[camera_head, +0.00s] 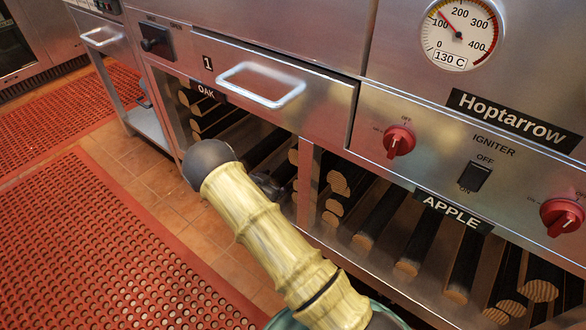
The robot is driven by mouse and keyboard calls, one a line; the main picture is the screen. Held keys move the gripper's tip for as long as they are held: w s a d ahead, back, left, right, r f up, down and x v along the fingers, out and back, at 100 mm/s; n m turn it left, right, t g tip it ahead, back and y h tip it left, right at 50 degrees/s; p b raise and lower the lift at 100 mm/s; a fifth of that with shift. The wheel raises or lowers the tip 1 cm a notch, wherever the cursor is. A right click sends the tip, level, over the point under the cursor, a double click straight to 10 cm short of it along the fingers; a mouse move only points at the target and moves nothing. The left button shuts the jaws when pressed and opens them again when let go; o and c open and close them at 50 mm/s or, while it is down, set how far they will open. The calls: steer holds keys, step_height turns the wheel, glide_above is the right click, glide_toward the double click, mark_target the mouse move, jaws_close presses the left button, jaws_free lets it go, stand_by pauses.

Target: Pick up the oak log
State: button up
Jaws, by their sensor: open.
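Oak logs (203,108) lie in the open lower bay under the OAK label (207,91), stacked at its left side with cut ends facing out. More cut ends show at the right side of this bay, beside the divider. My arm, pale and ribbed with a dark rounded elbow, crosses in front of the bay and covers part of it. My gripper (267,185) is a dark shape just behind the arm, at the bay's lower front. It is open, and its fingers are mostly hidden. I cannot tell whether it touches a log.
The apple bay (385,225) with several logs lies to the right, past a metal divider (305,185). A drawer handle (262,84) sticks out above the oak bay. Red knobs (398,141) and an igniter switch (474,177) are at right. Red perforated mats (120,250) cover the floor.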

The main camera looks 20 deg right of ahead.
steer(key=shift+b+x, duration=0.3)
steer(key=shift+x, duration=0.65)
steer(key=c, duration=1.4)
steer(key=shift+r, duration=0.1)
steer(key=shift+r+p, duration=0.1)
steer(key=shift+p, duration=0.2)
steer(key=shift+a+r+p, duration=0.15)
steer(key=shift+r+p, duration=0.3)
steer(key=shift+p, duration=0.25)
step_height(320, 180, up, 11)
steer(key=p, duration=0.6)
steer(key=shift+r+p, duration=0.15)
steer(key=shift+p, duration=0.15)
steer(key=w+a+p, duration=0.2)
steer(key=a, duration=0.7)
steer(key=w+a+f+p, duration=0.1)
steer(key=w+a+p, duration=0.2)
steer(key=a, duration=0.7)
